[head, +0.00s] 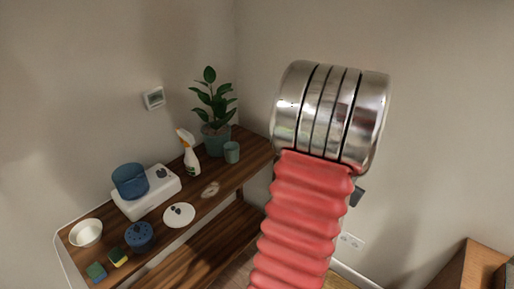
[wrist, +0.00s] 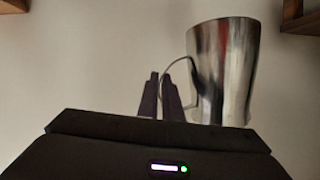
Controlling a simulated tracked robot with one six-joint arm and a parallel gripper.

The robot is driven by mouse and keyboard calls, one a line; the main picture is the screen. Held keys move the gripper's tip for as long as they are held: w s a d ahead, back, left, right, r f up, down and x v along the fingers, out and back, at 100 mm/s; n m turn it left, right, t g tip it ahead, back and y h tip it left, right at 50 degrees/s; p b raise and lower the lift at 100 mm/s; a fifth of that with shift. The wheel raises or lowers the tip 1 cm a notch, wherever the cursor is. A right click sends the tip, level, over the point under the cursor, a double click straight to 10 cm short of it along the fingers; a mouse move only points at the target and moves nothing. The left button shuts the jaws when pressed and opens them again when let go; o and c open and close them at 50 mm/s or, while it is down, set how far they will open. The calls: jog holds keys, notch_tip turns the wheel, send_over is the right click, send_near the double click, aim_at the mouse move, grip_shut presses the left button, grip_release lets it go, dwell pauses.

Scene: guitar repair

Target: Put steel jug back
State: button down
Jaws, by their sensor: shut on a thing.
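The steel jug (wrist: 228,70) is in the wrist view, right of my gripper (wrist: 161,95). It is shiny metal with a loop handle on its left side. My gripper's two dark fingers are shut on the handle, and the jug hangs beside them in front of a plain wall. The lower end of the jug meets the dark edge of my gripper body in the picture. In the head view my red and steel arm fills the centre and right, and the jug and fingers cannot be made out there.
A wooden shelf unit (head: 228,188) stands along the left wall. On it are a plant (head: 214,105), a spray bottle (head: 189,155), a green cup (head: 232,152), a blue pot (head: 130,181), a white bowl (head: 86,233) and sponges (head: 96,271). Wooden furniture (head: 470,268) is at lower right.

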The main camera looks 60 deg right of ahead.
jog(key=w+d+r, duration=0.3)
jog(key=w+d, duration=1.2)
jog(key=w, duration=1.1)
jog(key=w+d+f, duration=0.1)
jog(key=w+d, duration=0.1)
jog(key=w, duration=1)
jog(key=shift+d+f, duration=0.25)
jog(key=shift+f, duration=0.05)
jog(key=shift+f, duration=0.15)
jog(key=shift+f, duration=3)
jog(key=shift+f, duration=1.9)
jog(key=c, duration=1.9)
grip_release()
jog(key=shift+c, duration=0.2)
